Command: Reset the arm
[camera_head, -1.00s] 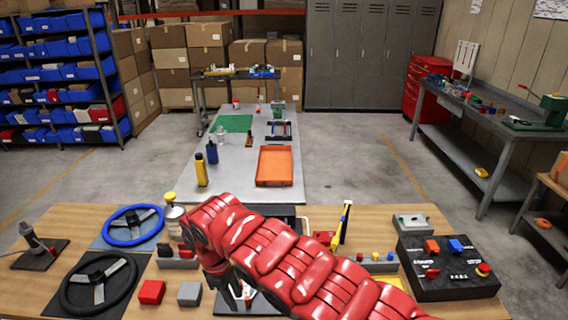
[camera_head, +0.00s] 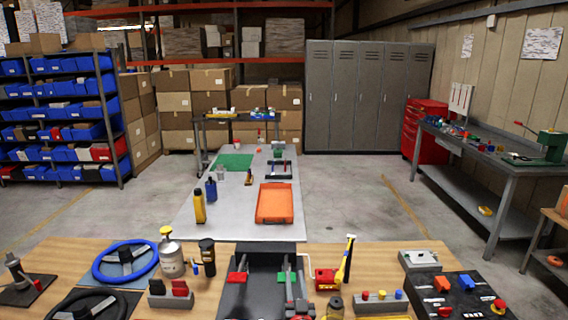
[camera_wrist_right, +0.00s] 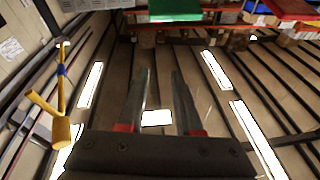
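My right gripper (camera_head: 266,262) is low in the middle of the head view, over the near edge of the wooden bench. Its palm is dark, with red pieces at the finger bases and two grey fingers pointing away from me. In the right wrist view the two fingers (camera_wrist_right: 158,98) stand apart with nothing between them. Behind them are long beams and bright lights, apparently the ceiling. My red right arm does not show in the head view. My left gripper is not in view.
The wooden bench (camera_head: 385,265) holds a blue steering wheel (camera_head: 125,259), a metal bottle (camera_head: 172,256), a yellow hammer (camera_head: 345,260) and a black control box (camera_head: 450,292). Beyond it, an orange tray (camera_head: 274,203) lies on the grey table (camera_head: 232,215). Open floor lies on both sides.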

